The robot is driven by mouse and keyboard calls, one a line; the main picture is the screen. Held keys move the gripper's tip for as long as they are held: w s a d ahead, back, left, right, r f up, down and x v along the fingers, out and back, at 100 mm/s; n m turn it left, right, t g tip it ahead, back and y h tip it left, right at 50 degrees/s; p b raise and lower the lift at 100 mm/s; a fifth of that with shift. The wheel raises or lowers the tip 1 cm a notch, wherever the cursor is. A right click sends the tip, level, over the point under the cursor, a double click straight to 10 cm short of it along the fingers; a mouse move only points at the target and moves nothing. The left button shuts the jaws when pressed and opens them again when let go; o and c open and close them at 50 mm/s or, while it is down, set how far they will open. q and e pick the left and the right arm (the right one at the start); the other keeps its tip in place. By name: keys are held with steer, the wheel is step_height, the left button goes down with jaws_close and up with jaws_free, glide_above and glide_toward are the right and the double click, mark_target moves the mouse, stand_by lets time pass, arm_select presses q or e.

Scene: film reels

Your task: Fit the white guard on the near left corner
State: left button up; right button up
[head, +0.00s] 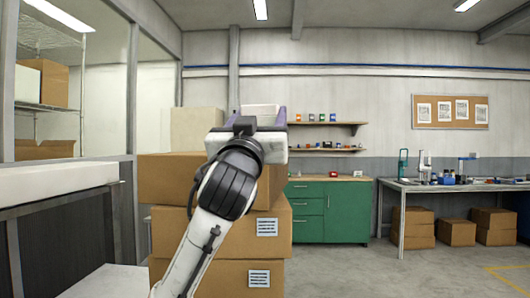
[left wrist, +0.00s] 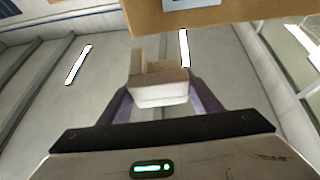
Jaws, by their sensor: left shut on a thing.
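My left gripper (head: 262,116) is raised in front of the stack of cardboard boxes, its purple fingers shut on the white guard (head: 261,108). In the left wrist view the guard (left wrist: 160,92) sits between the two fingers and looks like an angled, L-shaped piece. The stack has a top box (head: 165,180), a middle box (head: 230,240) and a bottom box (head: 220,282). My arm and gripper hide part of the top box. A cardboard box (left wrist: 225,12) also crosses the top of the left wrist view, apart from the guard. My right gripper is out of view.
A pale block (head: 194,130) shows above the top box, behind my arm. A dark counter with a pale top (head: 55,178) stands at the left. A green cabinet (head: 335,210) and a workbench (head: 455,185) stand along the back wall. The floor at right is open.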

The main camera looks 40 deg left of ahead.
arm_select(q)
steer(key=shift+f, duration=0.5)
step_height(320, 180, down, 4)
steer(key=shift+f+b, duration=0.15)
steer(key=shift+b, duration=0.3)
steer(key=o, duration=1.1)
steer(key=shift+w+f, duration=0.1)
steer(key=shift+w, duration=0.05)
steer(key=shift+c, duration=0.2)
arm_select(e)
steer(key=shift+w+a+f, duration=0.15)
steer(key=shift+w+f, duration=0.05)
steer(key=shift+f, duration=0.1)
